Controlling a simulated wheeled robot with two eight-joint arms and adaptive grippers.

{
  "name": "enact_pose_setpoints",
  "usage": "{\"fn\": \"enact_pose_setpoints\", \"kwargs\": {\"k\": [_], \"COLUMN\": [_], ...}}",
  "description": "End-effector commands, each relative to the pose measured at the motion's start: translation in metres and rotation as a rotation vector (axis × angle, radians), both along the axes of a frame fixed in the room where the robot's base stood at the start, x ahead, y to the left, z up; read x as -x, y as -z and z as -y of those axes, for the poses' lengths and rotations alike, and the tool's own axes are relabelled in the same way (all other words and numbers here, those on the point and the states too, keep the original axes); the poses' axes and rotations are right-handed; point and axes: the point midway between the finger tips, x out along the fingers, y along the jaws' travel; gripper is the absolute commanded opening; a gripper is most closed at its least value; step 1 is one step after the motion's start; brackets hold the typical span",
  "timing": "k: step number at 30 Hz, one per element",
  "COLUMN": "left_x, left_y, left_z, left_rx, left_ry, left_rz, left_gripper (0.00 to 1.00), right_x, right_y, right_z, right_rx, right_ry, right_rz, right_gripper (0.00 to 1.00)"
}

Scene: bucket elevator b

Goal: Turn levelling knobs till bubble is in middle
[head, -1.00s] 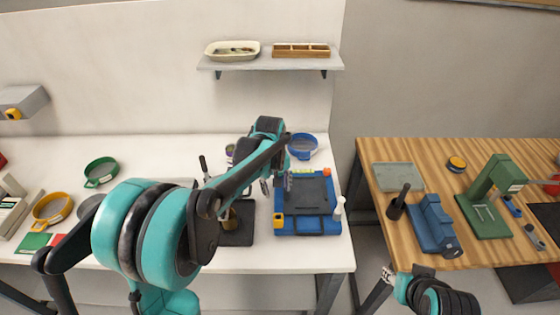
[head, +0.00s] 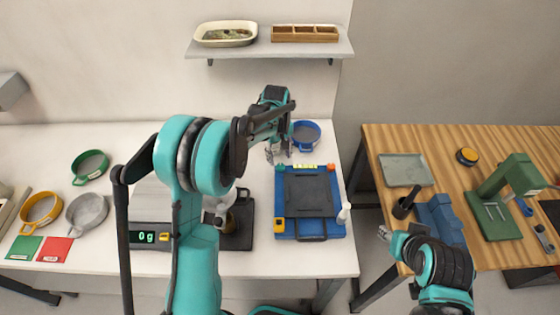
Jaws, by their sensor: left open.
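The blue levelling device (head: 340,213) with a dark top plate (head: 308,193) sits on the white table. A yellow-green bubble vial (head: 305,167) lies along its back edge; the bubble is too small to make out.
A blue round sieve (head: 305,135) stands close behind the device. A scale reading 0 g (head: 150,237) and a black-based item (head: 240,235) stand to the left. A shelf (head: 270,48) hangs above. The wooden table (head: 450,155) holds tools.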

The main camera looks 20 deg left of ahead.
Motion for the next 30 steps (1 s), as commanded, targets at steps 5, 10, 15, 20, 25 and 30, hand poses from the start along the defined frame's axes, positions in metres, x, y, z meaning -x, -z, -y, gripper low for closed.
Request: {"fn": "enact_pose_setpoints", "kwargs": {"k": [5,10,15,20,25,30], "left_x": [-0.001,-0.002,-0.002,-0.002,-0.002,-0.002], "left_y": [0.031,0.047,0.049,0.049,0.049,0.049], "left_z": [0.001,0.002,0.002,0.002,0.002,0.002], "left_rx": [0.0,0.0,0.0,0.0,0.0,0.0], "left_ry": [0.0,0.0,0.001,0.0,0.001,0.002], "left_rz": [0.0,0.0,0.0,0.0,0.0,0.0], "left_gripper": [0.48,0.48,0.48,0.43,0.0,0.0], "right_x": [0.0,0.0,0.0,0.0,0.0,0.0], "right_y": [0.007,0.009,0.009,0.009,0.009,0.009], "right_z": [0.0,0.0,0.0,0.0,0.0,0.0], "right_rx": [0.0,0.0,0.0,0.0,0.0,0.0], "right_ry": [0.0,0.0,0.0,0.0,0.0,0.0], "right_rz": [0.0,0.0,0.0,0.0,0.0,0.0], "right_gripper": [0.4,0.4,0.4,0.4,0.4,0.4]}}
